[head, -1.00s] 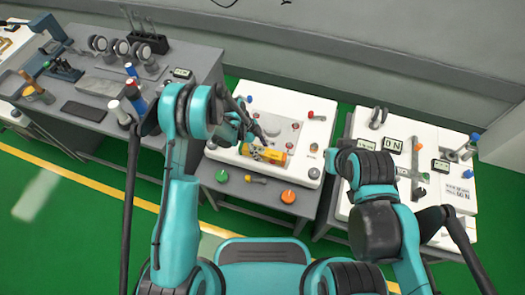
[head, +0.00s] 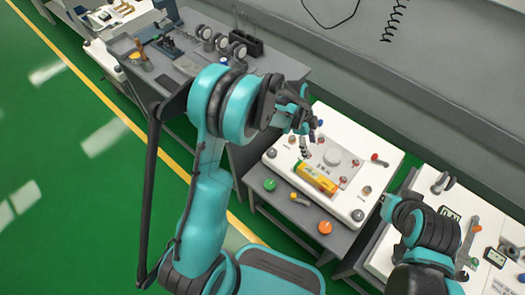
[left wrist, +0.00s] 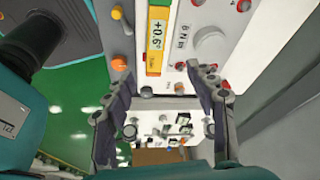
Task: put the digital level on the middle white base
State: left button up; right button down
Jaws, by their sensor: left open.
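The digital level (head: 315,179) is a yellow-orange bar near the front edge of the middle white base (head: 372,148). In the left wrist view the level (left wrist: 155,40) shows its display reading +0.6°, close to the edge of the white panel (left wrist: 210,20). My left gripper (head: 306,143) is above the back left part of the base, near the level. In the left wrist view its fingers (left wrist: 157,72) are spread apart, with the level beyond the tips and nothing held. My right arm shows at the right of the head view; its gripper does not show.
Knobs and a round dial (head: 332,157) stand on the white base. A grey bench stands at the left, another white-topped cart (head: 480,225) at the right.

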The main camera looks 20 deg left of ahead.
pick_arm(q)
jog(key=s+a+r+n+t+y, duration=0.1)
jog(key=s+a+r+n+t, duration=0.15)
jog(key=s+r+n, duration=0.35)
jog(key=s+a+r+n+t+y, duration=0.1)
jog(key=s+a+r+n, duration=0.25)
jog(key=r, duration=0.55)
jog(key=s+a+r+n+t+y, duration=0.1)
jog(key=s+a+r+n+t, duration=0.1)
jog(key=s+a+n, duration=0.3)
jog(key=s+n+t, duration=0.1)
jog(key=s+n, duration=0.2)
jog(key=s, duration=0.2)
jog(key=shift+s+a+r+t+y, duration=0.2)
jog(key=shift+s+r+t+y, duration=0.1)
jog(key=shift+r+t+y, duration=0.1)
jog(key=shift+n, duration=0.25)
